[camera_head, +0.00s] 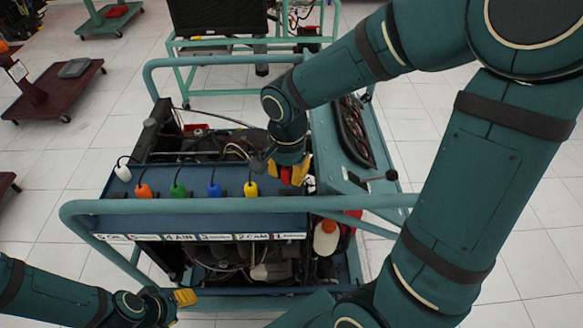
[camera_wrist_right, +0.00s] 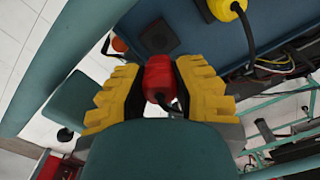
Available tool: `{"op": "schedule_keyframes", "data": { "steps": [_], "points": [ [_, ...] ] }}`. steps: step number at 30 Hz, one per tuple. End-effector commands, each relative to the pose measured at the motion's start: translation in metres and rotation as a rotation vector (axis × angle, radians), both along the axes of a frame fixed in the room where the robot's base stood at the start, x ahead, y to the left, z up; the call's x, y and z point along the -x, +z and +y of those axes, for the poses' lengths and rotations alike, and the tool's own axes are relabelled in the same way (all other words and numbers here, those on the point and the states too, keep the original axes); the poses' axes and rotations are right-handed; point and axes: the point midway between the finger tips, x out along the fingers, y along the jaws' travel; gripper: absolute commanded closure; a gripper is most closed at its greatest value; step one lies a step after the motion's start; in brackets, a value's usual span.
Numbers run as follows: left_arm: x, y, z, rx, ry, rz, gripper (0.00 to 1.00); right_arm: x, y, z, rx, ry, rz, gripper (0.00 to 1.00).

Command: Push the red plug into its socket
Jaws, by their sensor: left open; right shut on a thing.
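The red plug (camera_wrist_right: 158,76) sits between the ridged yellow fingers of my right gripper (camera_wrist_right: 160,90) in the right wrist view, with a black cable at its near end. My right gripper is shut on it. In the head view this gripper (camera_head: 288,174) is at the right end of the blue panel (camera_head: 200,176); a bit of red shows between its fingers. In the wrist view a dark square socket (camera_wrist_right: 173,34) on the panel lies just beyond the plug; the plug looks apart from it. My left gripper (camera_head: 183,298) is open and empty at lower left.
A yellow plug (camera_head: 251,189) is beside my right gripper; blue (camera_head: 214,190), green (camera_head: 178,190), orange (camera_head: 144,191) and white (camera_head: 123,173) plugs stand further left. A teal frame rail (camera_head: 230,204) crosses in front of the panel. Engine parts and wires lie behind it.

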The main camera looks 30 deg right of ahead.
Motion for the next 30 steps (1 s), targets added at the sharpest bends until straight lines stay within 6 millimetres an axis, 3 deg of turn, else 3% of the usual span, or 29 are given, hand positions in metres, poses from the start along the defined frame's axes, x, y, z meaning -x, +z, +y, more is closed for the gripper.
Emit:
{"op": "schedule_keyframes", "data": {
  "steps": [8,24,30],
  "points": [
    [0.002,-0.007,0.0,0.0,-0.002,0.003,0.53,0.001,-0.008,0.001,0.0,0.004,0.001,1.0],
    [0.001,-0.039,0.0,0.001,-0.007,0.001,0.53,0.0,-0.052,0.001,0.0,0.004,0.0,1.0],
    [-0.001,-0.043,0.0,0.0,-0.005,-0.003,0.53,0.0,-0.055,0.001,0.0,0.003,0.0,1.0]
  ]
}}
